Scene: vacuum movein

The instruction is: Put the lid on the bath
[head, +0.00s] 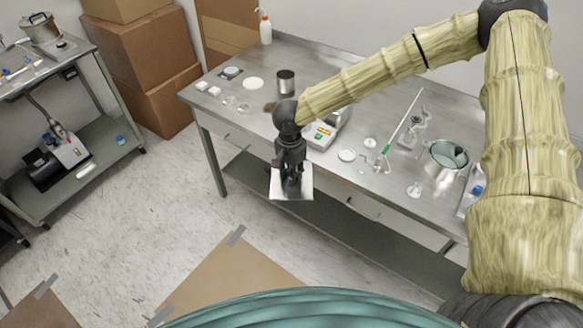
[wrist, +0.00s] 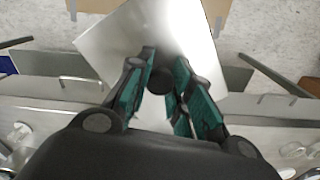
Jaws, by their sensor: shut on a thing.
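A square shiny metal lid (head: 306,181) hangs below my gripper (head: 291,180), out in front of the bench's near edge. In the wrist view my gripper (wrist: 161,82) has its teal-padded fingers closed around the dark round knob in the middle of the lid (wrist: 118,42). The lid is roughly level and looks turned relative to the bench edge. A white instrument with a lit green and yellow panel (head: 321,134) stands on the bench just behind my gripper, partly hidden by my arm. It may be the bath; I cannot tell for sure.
A cart (head: 98,150) stands at left beside cardboard boxes (head: 150,55).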

